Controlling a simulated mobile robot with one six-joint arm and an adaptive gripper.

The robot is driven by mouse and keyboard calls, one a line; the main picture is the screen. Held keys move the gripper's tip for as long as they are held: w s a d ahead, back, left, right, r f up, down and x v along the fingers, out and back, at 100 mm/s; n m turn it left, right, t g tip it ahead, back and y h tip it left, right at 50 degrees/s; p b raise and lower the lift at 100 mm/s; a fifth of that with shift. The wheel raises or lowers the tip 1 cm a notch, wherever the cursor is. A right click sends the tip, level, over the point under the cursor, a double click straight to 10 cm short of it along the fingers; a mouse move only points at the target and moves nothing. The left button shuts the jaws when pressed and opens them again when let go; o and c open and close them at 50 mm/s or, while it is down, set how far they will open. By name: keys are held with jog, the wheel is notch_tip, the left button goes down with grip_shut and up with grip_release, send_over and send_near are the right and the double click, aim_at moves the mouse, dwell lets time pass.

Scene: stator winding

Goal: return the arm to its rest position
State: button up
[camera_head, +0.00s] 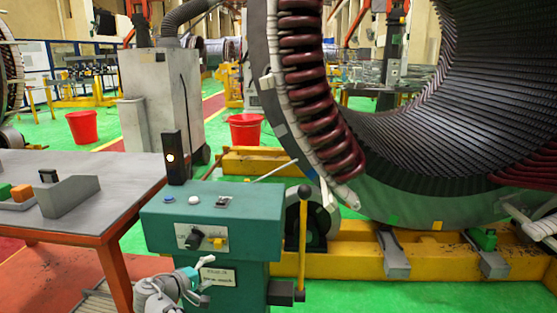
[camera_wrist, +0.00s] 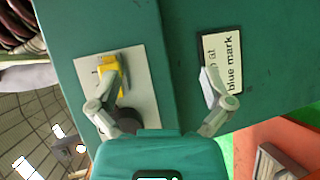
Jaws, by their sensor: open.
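My gripper (camera_head: 203,280) is at the bottom of the head view, in front of the teal control box (camera_head: 160,220). In the wrist view my gripper (camera_wrist: 158,85) is open, its two fingers spread wide with nothing between them. The left finger overlaps the yellow switch (camera_wrist: 108,75) on a pale plate; whether it touches cannot be told. The right finger partly covers a label (camera_wrist: 225,60) ending in "blue mark". The switch (camera_head: 218,243) and a black knob (camera_head: 194,239) also show in the head view. Most of my arm is out of view.
A grey table (camera_head: 110,180) with small blocks stands at the left. A yellow-handled lever (camera_head: 303,230) rises at the box's right side. The large stator (camera_head: 400,190) on yellow rails (camera_head: 420,285) fills the right. Red buckets (camera_head: 245,130) stand behind on green floor.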

jog(key=s+d+f+m+g+y, duration=0.25)
jog(key=d+f+g, duration=0.3)
jog(key=d, duration=0.85)
jog(key=s+d+f+m+g+y, duration=0.1)
jog(key=d+f+m+g, duration=0.4)
jog(key=d, duration=1)
jog(key=s+d+f+m+g+y, duration=0.25)
jog(key=s+d+y, duration=0.25)
jog(key=s+d, duration=0.25)
notch_tip(320, 180, up, 31)
jog(key=t+p, duration=0.1)
jog(key=p, duration=3.1)
jog(key=shift+d+r, duration=0.15)
jog(key=shift+d, duration=0.05)
jog(key=shift+w+d+y, duration=0.1)
jog(key=shift+y, duration=0.15)
